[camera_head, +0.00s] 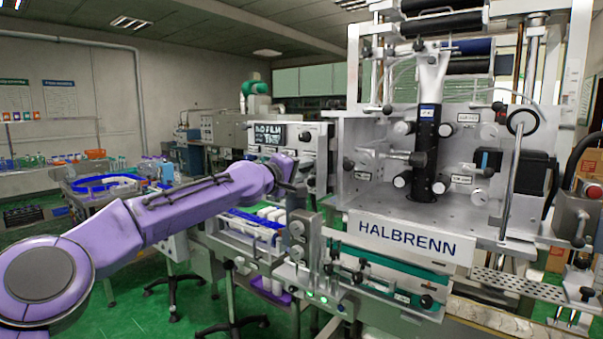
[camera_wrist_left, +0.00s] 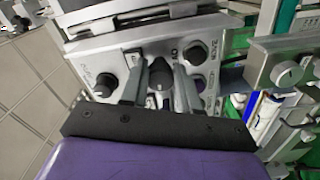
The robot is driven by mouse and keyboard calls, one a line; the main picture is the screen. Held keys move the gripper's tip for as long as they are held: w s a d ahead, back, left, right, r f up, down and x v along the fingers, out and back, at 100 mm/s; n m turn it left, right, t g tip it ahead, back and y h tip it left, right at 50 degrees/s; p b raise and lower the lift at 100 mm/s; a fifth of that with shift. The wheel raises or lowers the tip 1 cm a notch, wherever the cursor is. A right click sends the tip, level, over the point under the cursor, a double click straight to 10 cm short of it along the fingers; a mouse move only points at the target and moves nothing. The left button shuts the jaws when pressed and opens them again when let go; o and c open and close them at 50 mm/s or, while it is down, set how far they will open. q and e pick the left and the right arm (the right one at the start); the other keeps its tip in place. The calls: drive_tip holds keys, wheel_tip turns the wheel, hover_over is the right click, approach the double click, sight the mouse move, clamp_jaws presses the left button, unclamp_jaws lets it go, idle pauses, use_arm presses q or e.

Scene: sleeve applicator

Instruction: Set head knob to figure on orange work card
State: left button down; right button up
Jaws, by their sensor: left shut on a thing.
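The control panel (camera_head: 313,153) is a pale box with a small dark display, left of the HALBRENN machine. My left gripper (camera_head: 299,186) is at its lower front. In the left wrist view, the gripper (camera_wrist_left: 158,72) has its two fingers on either side of a dark pointer knob (camera_wrist_left: 159,82) and is shut on it. Whether this is the head knob I cannot tell, as its label is hidden or unreadable. Another dark knob (camera_wrist_left: 105,85) is to the left and a third (camera_wrist_left: 196,53) to the upper right. I cannot make out an orange work card. My right gripper is not in view.
The HALBRENN machine (camera_head: 408,232) stands right of the panel, with a dark cylindrical head (camera_head: 427,155). White bottles (camera_head: 268,215) stand in a line below my left arm. A metal bracket (camera_wrist_left: 280,68) sits close on the right in the wrist view.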

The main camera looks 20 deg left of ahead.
use_arm(q)
drive_tip(key=shift+a+m+b, duration=0.1)
drive_tip(key=shift+m+b, duration=0.75)
drive_tip(key=shift+m, duration=3.35)
drive_tip(key=c, duration=0.8)
unclamp_jaws()
drive_tip(key=shift+s+f, duration=0.1)
drive_tip(key=b+v, duration=0.4)
drive_tip(key=v, duration=0.6)
drive_tip(key=shift+s+a, duration=0.1)
drive_tip(key=shift+s, duration=0.05)
